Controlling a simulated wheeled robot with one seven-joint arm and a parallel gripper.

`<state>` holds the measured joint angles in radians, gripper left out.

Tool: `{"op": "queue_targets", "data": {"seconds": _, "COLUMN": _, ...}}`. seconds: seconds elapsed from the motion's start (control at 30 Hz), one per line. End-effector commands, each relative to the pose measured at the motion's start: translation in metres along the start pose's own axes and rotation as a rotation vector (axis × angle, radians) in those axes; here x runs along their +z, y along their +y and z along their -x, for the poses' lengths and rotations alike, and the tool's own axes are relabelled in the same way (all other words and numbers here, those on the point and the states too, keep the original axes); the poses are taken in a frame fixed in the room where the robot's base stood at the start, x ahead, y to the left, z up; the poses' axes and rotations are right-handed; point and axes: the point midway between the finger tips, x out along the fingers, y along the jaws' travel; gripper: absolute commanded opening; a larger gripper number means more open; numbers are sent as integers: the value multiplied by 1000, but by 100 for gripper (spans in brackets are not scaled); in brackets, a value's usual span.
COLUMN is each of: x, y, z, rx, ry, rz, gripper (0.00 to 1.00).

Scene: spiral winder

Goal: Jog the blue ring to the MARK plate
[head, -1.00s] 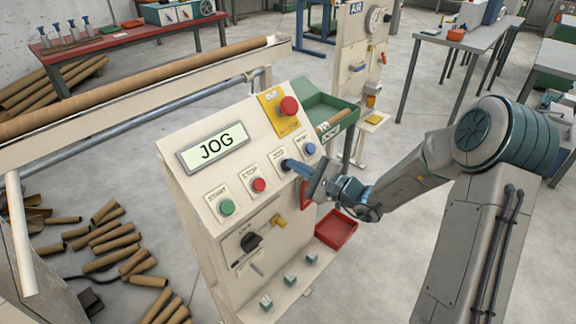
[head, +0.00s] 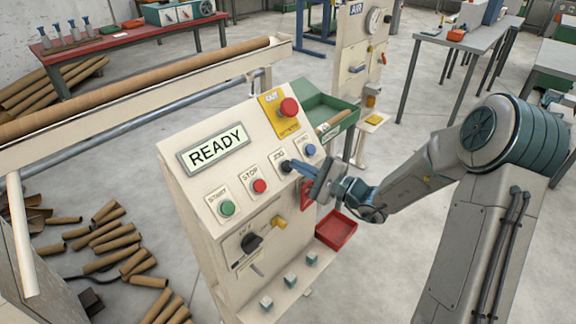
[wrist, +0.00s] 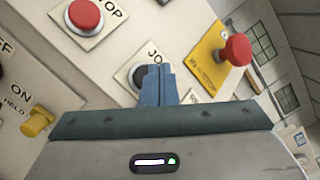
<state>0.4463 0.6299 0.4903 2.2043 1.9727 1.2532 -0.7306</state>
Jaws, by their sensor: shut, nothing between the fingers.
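The control panel (head: 215,183) stands in the middle of the head view, and its display (head: 215,149) reads READY. My gripper (head: 289,165) is shut and empty, with its blue-grey fingertips at the dark JOG button (head: 285,167). In the wrist view the fingers (wrist: 158,88) overlap part of the JOG button (wrist: 138,76); I cannot tell whether they touch it. A brown tube (head: 150,84) lies along the winder at upper left. I cannot make out a blue ring or a MARK plate in these views.
Near the fingers are a red STOP button (head: 260,186), a blue button (head: 310,150) and a red mushroom button (head: 289,106) on a yellow plate. A green START button (head: 227,208) sits further left. Loose tubes (head: 112,240) lie on the floor at left.

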Motion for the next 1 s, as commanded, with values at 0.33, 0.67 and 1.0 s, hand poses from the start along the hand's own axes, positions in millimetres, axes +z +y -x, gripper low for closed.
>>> {"op": "queue_targets", "data": {"seconds": 0.33, "x": 12, "y": -12, "z": 14, "rx": 0, "ry": 1, "rz": 1, "gripper": 0}}
{"op": "queue_targets", "data": {"seconds": 0.67, "x": 26, "y": -26, "z": 34, "rx": 0, "ry": 1, "rz": 1, "gripper": 0}}
{"op": "queue_targets", "data": {"seconds": 1.0, "x": 26, "y": -25, "z": 35, "rx": 0, "ry": -1, "rz": 0, "gripper": 0}}
